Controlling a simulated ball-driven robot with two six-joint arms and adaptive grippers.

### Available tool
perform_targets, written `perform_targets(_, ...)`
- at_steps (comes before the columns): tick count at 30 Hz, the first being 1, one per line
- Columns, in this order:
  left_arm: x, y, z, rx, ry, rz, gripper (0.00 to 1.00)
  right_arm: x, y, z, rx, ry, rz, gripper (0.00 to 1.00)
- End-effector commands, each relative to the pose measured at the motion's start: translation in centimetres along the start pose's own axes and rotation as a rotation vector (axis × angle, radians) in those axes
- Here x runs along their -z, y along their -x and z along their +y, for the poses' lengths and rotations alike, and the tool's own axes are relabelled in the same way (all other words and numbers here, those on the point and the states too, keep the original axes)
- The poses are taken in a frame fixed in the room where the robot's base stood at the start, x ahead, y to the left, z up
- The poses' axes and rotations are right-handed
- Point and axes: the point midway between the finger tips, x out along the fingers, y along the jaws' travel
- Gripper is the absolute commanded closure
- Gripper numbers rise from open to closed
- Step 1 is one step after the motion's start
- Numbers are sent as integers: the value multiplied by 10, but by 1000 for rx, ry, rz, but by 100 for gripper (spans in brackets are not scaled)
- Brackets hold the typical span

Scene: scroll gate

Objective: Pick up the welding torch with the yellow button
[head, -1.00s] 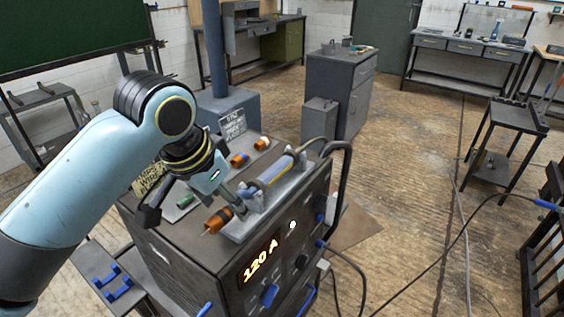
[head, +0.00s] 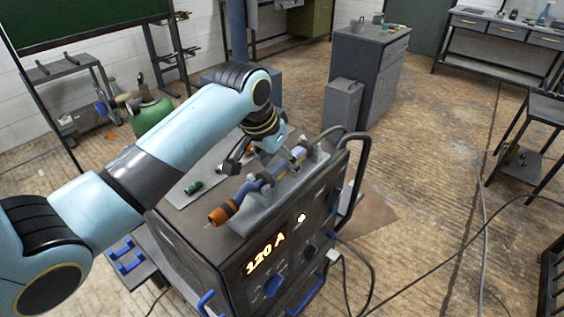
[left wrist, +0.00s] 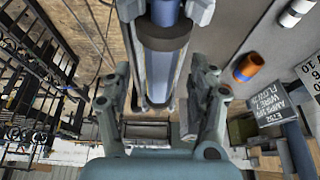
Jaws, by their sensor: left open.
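A welding torch with an orange nozzle and blue handle (head: 247,190) lies in a grey cradle (head: 285,190) on top of the welding machine (head: 195,232). My left gripper (head: 266,164) is over the handle, open, and partly hides it. In the left wrist view, the blue handle (left wrist: 163,72) with a dark collar runs between the two spread fingers of the gripper (left wrist: 158,100), with gaps on both sides. I cannot make out a yellow button now. My right gripper is not in view.
A green part (head: 193,187) lies on the machine top left of the torch. An orange nozzle (left wrist: 248,66) and a lettered sign (left wrist: 270,108) show in the left wrist view. A black handle bar (head: 361,165) rises at the machine's right. A grey cabinet (head: 365,75) stands behind.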

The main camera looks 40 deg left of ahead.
Motion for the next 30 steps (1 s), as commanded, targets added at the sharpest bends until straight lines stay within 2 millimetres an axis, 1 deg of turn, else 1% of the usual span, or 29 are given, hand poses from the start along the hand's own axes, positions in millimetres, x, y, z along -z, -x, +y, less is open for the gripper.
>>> perform_targets(1,2,-6,0,0,1,0,40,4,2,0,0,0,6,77)
perform_targets(4,2,-14,-1,2,-1,2,40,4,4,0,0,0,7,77)
perform_targets(11,1,-18,-1,2,-1,2,40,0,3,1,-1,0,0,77)
perform_targets(14,1,-18,-1,2,-1,2,51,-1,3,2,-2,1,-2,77)
perform_targets(25,1,-17,-1,2,-1,2,99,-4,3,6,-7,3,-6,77)
perform_targets(30,2,-17,-1,2,-1,5,100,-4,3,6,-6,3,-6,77)
